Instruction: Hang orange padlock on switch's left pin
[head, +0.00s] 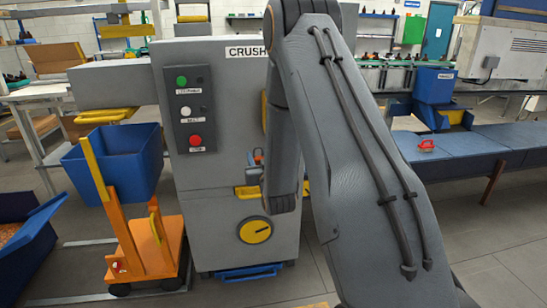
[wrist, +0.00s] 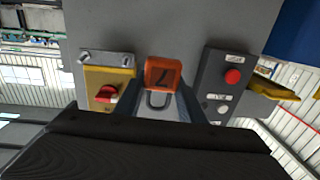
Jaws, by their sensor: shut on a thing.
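The orange padlock (wrist: 162,72), marked 7, is between the fingers of my gripper (wrist: 161,92) in the wrist view. Its grey shackle points down in that picture, which seems upside down. In the head view a bit of the padlock (head: 258,153) shows beside the arm. The switch (wrist: 109,88) is a yellow plate with a red knob, left of the padlock. A metal strip (wrist: 105,58) along its edge bears two pins. The pin at the strip's right end (wrist: 125,59) seems to be the left one. The padlock looks apart from both pins. My arm mostly hides the switch in the head view.
The grey crusher (head: 215,80) carries a button panel (head: 190,110), which lies right of the padlock in the wrist view. A yellow-and-orange cart (head: 150,245) and blue bin (head: 115,165) stand left. A red padlock (head: 427,146) lies on the blue bench (head: 470,150).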

